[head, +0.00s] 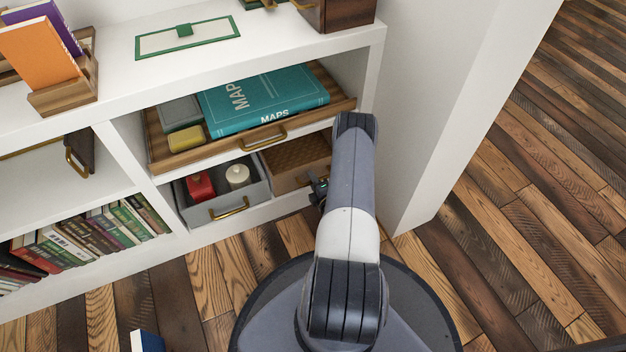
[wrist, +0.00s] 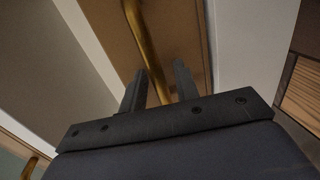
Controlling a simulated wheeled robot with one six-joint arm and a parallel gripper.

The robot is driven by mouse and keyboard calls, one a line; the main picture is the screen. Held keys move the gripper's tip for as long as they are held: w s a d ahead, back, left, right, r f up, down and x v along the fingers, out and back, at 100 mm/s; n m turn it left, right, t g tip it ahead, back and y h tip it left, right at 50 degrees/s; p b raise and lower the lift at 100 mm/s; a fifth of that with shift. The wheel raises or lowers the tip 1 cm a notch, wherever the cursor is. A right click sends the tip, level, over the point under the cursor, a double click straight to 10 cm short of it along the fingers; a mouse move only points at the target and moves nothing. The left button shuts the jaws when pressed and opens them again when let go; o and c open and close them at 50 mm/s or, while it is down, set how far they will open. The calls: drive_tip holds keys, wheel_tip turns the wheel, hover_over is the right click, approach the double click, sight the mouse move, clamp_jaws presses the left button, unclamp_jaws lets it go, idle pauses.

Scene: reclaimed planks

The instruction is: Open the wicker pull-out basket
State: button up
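The brown wicker basket (head: 297,158) sits in the lower right compartment of the white shelf unit, beside a grey bin. My arm hides its right part in the head view. My gripper (head: 318,188) is at the basket's front, mostly hidden behind my arm. In the wrist view, a brown front panel (wrist: 190,35) carries a brass bar handle (wrist: 140,30). My gripper (wrist: 158,83) has its two dark fingers apart, with the handle running down between them. I cannot tell whether either finger touches it.
The grey bin (head: 248,208) holds a red item and a white candle. Above it, a wooden tray drawer (head: 210,156) holds a teal maps book (head: 265,100). Books stand at lower left. A white side panel (head: 440,120) rises at right. A blue item (head: 147,342) is on the plank floor.

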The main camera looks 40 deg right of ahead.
drive_tip(key=shift+c, duration=0.3)
clamp_jaws()
drive_tip(key=shift+s, duration=0.1)
